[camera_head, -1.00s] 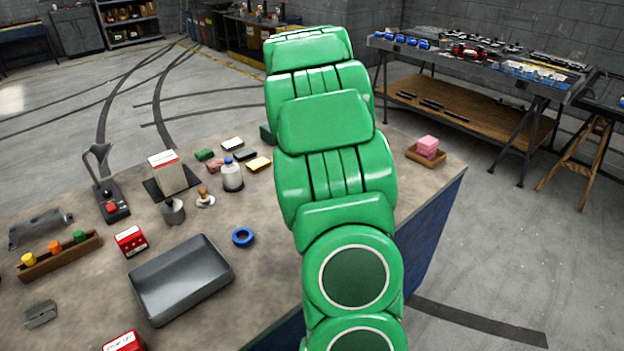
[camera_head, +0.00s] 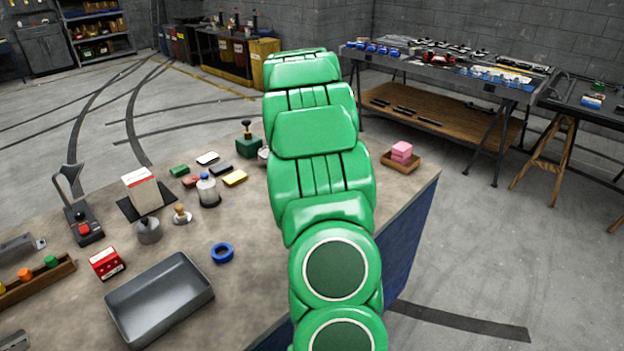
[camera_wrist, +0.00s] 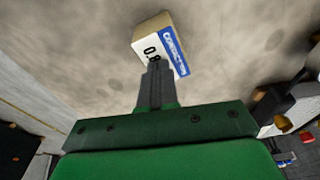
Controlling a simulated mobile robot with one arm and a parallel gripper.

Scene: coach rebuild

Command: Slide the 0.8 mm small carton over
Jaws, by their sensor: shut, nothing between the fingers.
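The small carton (camera_wrist: 178,33) shows in the wrist view, top centre, lying on the mottled worktop. It is cream with a white face marked 0.8 and a blue band reading CONTACT. My gripper (camera_wrist: 157,68) is shut, with nothing between its fingers. Its fingertips are right in front of the carton's marked face and overlap its lower edge in the picture. I cannot tell whether they touch it. In the head view my green arm hides the gripper, and I cannot make out the 0.8 carton there.
On the worktop (camera_head: 250,250) stand a grey tray (camera_head: 160,300), a blue tape roll (camera_head: 222,253), a red box (camera_head: 106,263), a white-and-red carton (camera_head: 142,190), a bottle (camera_head: 208,191) and a dark green block with a knob (camera_head: 248,142). Pink blocks (camera_head: 401,152) sit in a wooden tray at right.

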